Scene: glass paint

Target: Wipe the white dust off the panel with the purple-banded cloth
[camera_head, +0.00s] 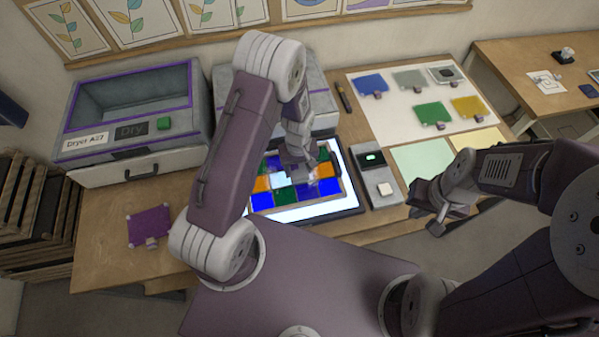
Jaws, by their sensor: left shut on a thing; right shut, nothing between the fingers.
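The panel (262,201), a grid of blue, green, orange and white squares, lies on a lit light box (318,212) in the middle of the table. My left gripper (299,176) is over the panel's middle, pointing down. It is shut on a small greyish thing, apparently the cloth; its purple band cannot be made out. Whether it touches the panel cannot be told. The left arm and gripper hide part of the panel. Pale patches show near the gripper, but I cannot tell dust from white squares. My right gripper (427,213) is shut and empty, right of the light box.
A purple-framed dryer (140,100) stands at the back left, with a purple sheet (150,226) in front of it. A grey control box (381,187) adjoins the light box. Coloured sheets lie on a white mat (395,107) at the back right. A second table (520,60) stands far right.

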